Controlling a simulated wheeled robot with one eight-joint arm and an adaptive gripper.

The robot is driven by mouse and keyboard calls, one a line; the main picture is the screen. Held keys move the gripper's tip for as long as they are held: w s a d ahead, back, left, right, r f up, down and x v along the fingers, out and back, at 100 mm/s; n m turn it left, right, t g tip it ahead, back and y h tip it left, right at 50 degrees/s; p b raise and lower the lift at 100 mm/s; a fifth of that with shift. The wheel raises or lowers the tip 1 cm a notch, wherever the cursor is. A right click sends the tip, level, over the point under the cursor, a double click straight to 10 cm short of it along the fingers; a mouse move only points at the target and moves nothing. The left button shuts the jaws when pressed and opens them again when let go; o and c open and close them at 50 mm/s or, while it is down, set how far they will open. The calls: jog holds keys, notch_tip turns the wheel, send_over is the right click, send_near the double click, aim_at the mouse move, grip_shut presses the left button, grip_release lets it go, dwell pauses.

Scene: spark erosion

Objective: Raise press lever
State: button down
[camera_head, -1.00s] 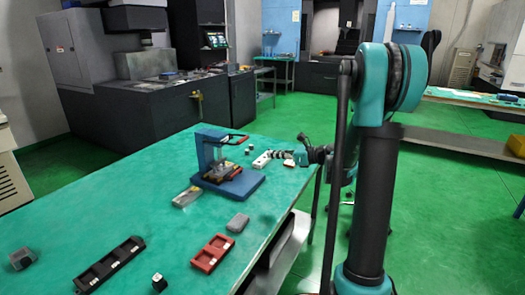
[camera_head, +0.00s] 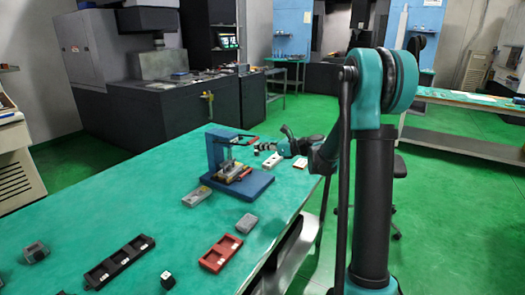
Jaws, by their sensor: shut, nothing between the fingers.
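The press (camera_head: 214,150) stands on the green table, with a blue base plate (camera_head: 255,184) and a blue upright column. Its lever (camera_head: 236,138) is a thin dark bar reaching right from the top of the column, roughly level, with a reddish handle end. A metal and reddish-brown piece sits under it on the base. My gripper (camera_head: 260,147) is shut and empty, just right of the lever's handle end. It looks close to the handle, but I cannot tell whether they touch. The fingertips are small and partly merge with the handle.
White blocks (camera_head: 272,160) lie behind and below my gripper. A grey box (camera_head: 196,196), a grey block (camera_head: 246,223), a red tray (camera_head: 220,252) and a black tray (camera_head: 120,262) lie on the table (camera_head: 150,190). The table's right edge runs beneath my arm.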

dwell(0.3)
jog(key=shift+a+r+g+h, duration=0.15)
jog(key=shift+r+g+h, duration=0.35)
jog(key=shift+r, duration=0.85)
jog(key=w+a+r+g+h, duration=0.2)
jog(key=w+a+r+h, duration=0.2)
jog(key=a+r, duration=0.3)
jog(key=w+a+r+g+h, duration=0.2)
jog(key=w+a+r+h, duration=0.2)
jog(key=a+r, duration=0.3)
jog(key=shift+w+r, duration=0.25)
jog(key=shift+r, duration=1.1)
jog(key=shift+a, duration=0.1)
jog(key=v, duration=0.7)
jog(key=shift+r, duration=0.3)
jog(key=shift+w, duration=0.1)
